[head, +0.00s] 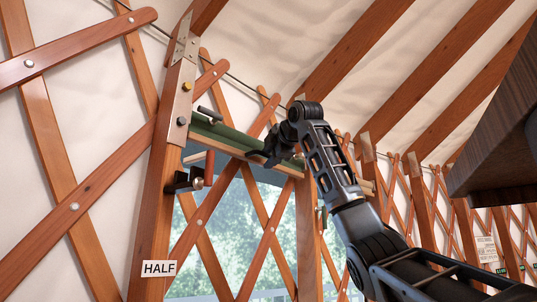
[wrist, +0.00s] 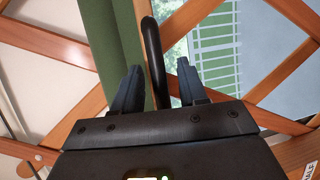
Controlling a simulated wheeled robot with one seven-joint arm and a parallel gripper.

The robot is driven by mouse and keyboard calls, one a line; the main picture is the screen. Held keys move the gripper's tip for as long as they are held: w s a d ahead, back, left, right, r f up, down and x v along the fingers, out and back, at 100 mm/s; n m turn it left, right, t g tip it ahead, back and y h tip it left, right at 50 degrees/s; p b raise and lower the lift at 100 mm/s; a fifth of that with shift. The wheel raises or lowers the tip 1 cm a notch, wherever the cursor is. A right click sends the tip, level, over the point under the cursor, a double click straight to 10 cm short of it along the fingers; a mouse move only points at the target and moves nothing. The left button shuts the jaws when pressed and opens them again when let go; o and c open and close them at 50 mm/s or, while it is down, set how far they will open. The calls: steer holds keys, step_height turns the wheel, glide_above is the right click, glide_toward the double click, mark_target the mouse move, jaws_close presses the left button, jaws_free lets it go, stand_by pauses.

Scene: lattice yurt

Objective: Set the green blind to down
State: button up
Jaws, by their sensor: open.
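The green blind (head: 228,134) is rolled up along the top of the window between two wooden posts, with a wooden bar below it. In the wrist view the green blind (wrist: 98,35) runs up the left side. My gripper (head: 262,157) is at the right part of the blind in the head view. In the wrist view my gripper (wrist: 158,72) is open. A dark curved bar (wrist: 152,40) reaches between its two fingers, with gaps seeming to show beside it. Whether a finger touches it, I cannot tell. My gripper hides part of the blind in the head view.
A black bracket with a reddish upright rod (head: 209,168) sits on the left post. A HALF label (head: 158,268) is lower on that post. Crossed lattice slats (head: 190,225) lie around and before the window. A dark wooden box-like thing (head: 495,150) juts in at right.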

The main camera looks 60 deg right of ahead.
steer(key=shift+w+d, duration=0.2)
steer(key=shift+w, duration=0.05)
jaws_close()
stand_by(0.5)
